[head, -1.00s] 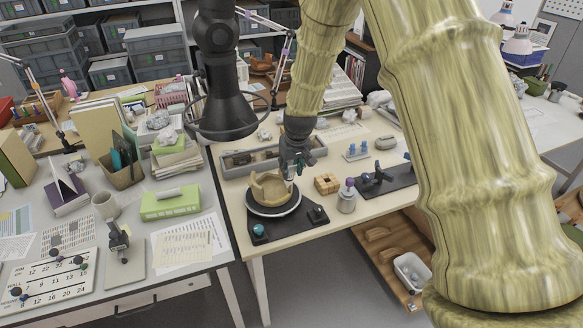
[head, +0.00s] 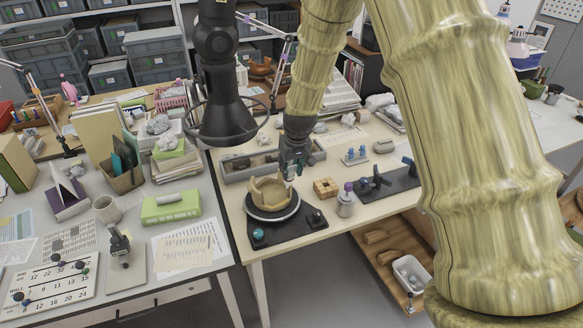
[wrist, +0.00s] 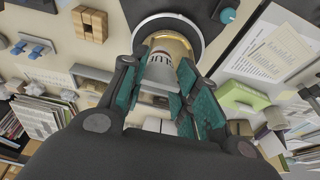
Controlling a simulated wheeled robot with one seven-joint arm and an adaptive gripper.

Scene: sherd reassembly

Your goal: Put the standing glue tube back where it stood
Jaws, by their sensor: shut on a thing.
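My gripper (head: 292,168) is beside and just behind the clay pot (head: 264,190), which has a broken, uneven rim and sits on the black turntable (head: 288,212). In the wrist view, the teal finger pads of my gripper (wrist: 172,82) are closed around a white tube with dark print (wrist: 160,66), which looks like the glue tube. The pot's tan rim (wrist: 172,40) shows just past the tube. In the head view the tube is mostly hidden by the fingers. Whether it touches anything below cannot be told.
A wooden block with openings (head: 326,187) and a bottle with a purplish cap (head: 346,200) stand right of the turntable. A long grey tray (head: 236,173) lies behind the pot. A black stand (head: 404,182) and small blue clips (head: 356,155) are farther right.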

